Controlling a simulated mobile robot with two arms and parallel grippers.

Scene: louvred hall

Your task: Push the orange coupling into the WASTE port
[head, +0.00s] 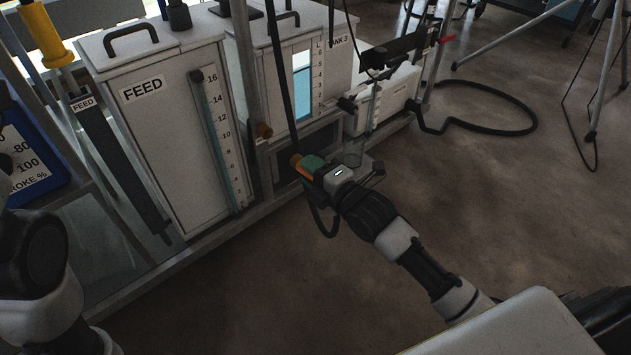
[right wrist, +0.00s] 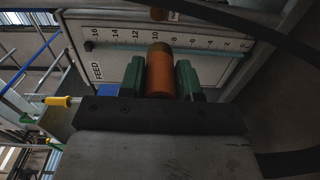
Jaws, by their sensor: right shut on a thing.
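My right gripper (head: 308,166) is shut on the orange coupling (head: 298,162), in front of the lower frame of the tank rack. In the right wrist view the coupling (right wrist: 159,82) lies between the green fingers, with its brownish end pointing away from me. A brown, round port (head: 264,130) shows on the rack to the upper left of the coupling, apart from it. A similar brown port (right wrist: 159,14) is ahead of the coupling in the right wrist view. The label beside it is too cut off to read fully. My left gripper is out of view.
The white FEED tank (head: 150,145) with its scale (head: 218,135) stands left of the right gripper. A second tank (head: 335,65) stands behind it. A black hose (head: 324,220) loops below the gripper. Tripod legs (head: 605,80) stand at right.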

